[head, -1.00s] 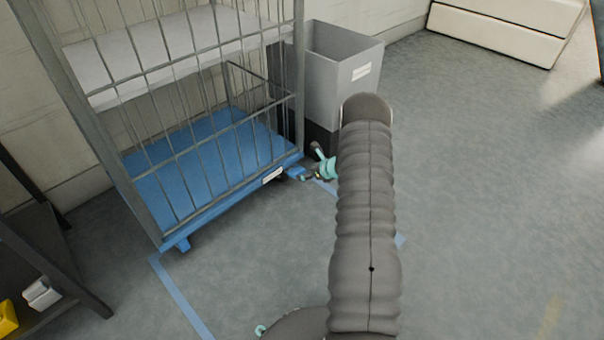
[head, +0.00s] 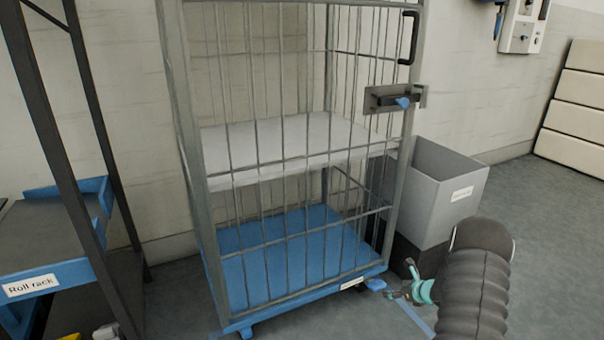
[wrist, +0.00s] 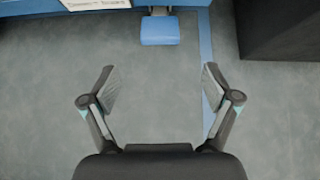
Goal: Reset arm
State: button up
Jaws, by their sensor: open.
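My gripper (wrist: 157,88) is open and empty in the wrist view, its two fingers spread over bare grey floor. In the head view my gripper (head: 403,293) shows in part beside the lower right corner of the cage trolley (head: 290,304), low near the floor. My dark, ribbed arm hides some of it. The trolley has a grey wire cage, a white shelf and a blue base. A blue caster pedal (wrist: 160,31) shows ahead of the fingers in the wrist view, apart from them.
A grey bin (head: 434,200) on a dark base stands right of the trolley. The roll rack (head: 62,262) stands at the left. Blue tape (wrist: 207,70) marks the floor. White stacked blocks (head: 580,105) stand at the far right. The floor between bin and blocks is clear.

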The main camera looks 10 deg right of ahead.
jog(key=s+a+f+n+g+y, duration=0.2)
jog(key=s+a+n, duration=0.4)
jog(key=s+a+r+n+h+p, duration=0.1)
jog(key=s+a+r+n+p, duration=0.1)
jog(key=s+a+r+n, duration=0.5)
jog(key=s+a+r+n+g+h+p, duration=0.1)
jog(key=s+a+r+n, duration=0.6)
jog(key=s+r, duration=0.8)
jog(key=s+a+r+n+h+p, duration=0.3)
jog(key=s+a+r+n, duration=0.4)
jog(key=r, duration=2)
jog(key=s+n+p, duration=0.1)
jog(key=s+n, duration=0.4)
jog(key=shift+a+r+g, duration=0.3)
jog(key=shift+r+g, duration=0.1)
jog(key=shift+c, duration=0.2)
